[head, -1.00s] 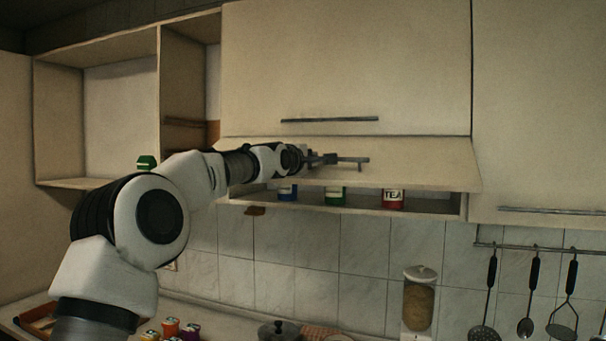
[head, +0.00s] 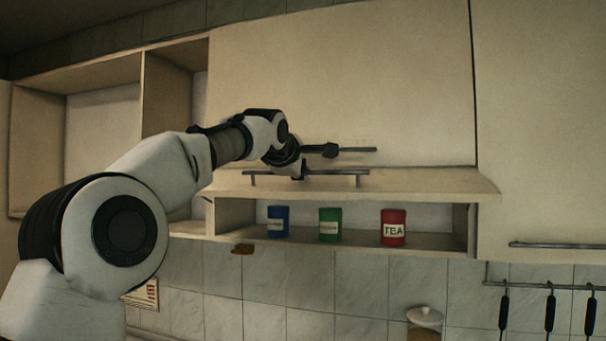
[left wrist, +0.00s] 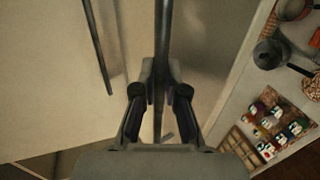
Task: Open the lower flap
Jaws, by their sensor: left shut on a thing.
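The lower flap (head: 430,182) is tilted up and outward, seen nearly edge-on below the tall upper door (head: 400,80). Its bar handle (head: 340,172) runs along the flap. My left gripper (head: 299,172) is shut on this handle; in the left wrist view the fingers (left wrist: 160,92) close on both sides of the bar (left wrist: 163,35). Under the flap, the shelf holds a blue tin (head: 278,222), a green tin (head: 330,224) and a red TEA tin (head: 393,228). My right gripper is in no view.
The upper door's handle (head: 358,150) is just above my left gripper. A closed cabinet with a handle (head: 555,245) is at the right. Utensils (head: 550,308) hang below it. Open shelves (head: 105,75) are at the left. The counter, seen in the left wrist view, holds a pot (left wrist: 268,54).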

